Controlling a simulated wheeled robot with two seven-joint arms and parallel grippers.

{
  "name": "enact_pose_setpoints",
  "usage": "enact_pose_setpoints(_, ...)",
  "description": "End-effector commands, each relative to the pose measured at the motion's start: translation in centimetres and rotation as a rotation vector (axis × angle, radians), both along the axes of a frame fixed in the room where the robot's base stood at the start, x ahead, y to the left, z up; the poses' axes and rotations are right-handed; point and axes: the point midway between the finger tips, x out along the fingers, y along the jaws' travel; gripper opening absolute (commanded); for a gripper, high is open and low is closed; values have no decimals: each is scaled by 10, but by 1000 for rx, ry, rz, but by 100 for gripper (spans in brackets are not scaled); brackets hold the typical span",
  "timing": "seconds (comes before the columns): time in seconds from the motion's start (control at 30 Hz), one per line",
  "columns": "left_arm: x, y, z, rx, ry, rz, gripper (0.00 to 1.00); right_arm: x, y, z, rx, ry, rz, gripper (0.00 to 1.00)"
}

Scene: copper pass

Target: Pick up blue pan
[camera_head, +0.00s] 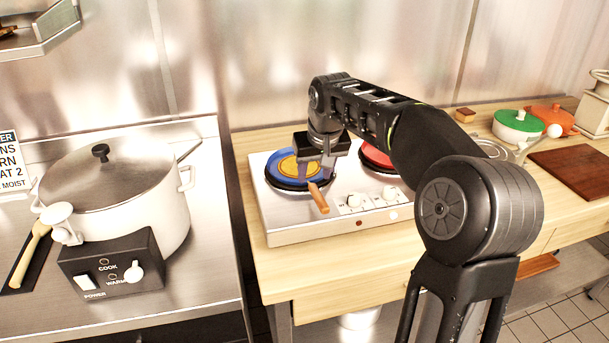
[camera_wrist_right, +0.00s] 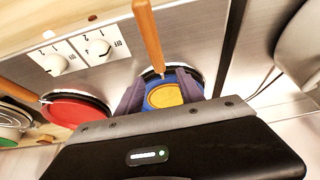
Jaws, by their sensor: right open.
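The blue pan (camera_head: 277,168) sits on the left burner of the white two-burner stove. A round yellow-orange food piece lies in it, and its wooden handle (camera_head: 318,198) points toward the front of the stove. My right gripper (camera_head: 316,168) is above the pan's right side, near where the handle joins, and hides part of the pan. In the right wrist view the blue pan (camera_wrist_right: 183,79) shows between the two open fingers, with the wooden handle (camera_wrist_right: 149,36) extending beyond them. Whether the fingers touch the pan cannot be told. My left gripper is not in view.
A red pan (camera_head: 374,156) sits on the right burner, partly behind my right arm. The stove (camera_head: 290,234) stands on a wooden counter (camera_head: 300,285). A large white pot (camera_head: 180,212) stands left. Green (camera_head: 517,128) and orange (camera_head: 553,116) lidded pots and a cutting board (camera_head: 575,172) lie right.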

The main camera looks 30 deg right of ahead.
Motion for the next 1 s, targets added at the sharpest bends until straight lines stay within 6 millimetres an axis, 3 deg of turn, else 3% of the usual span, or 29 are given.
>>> enact_pose_setpoints(0.17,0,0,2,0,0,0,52,1,0,-4,0,1,0,45)
enact_pose_setpoints(0.53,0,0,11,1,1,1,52,16,-5,-47,1,1,-1,45)
enact_pose_setpoints(1.0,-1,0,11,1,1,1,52,17,-5,-49,1,-1,0,45)
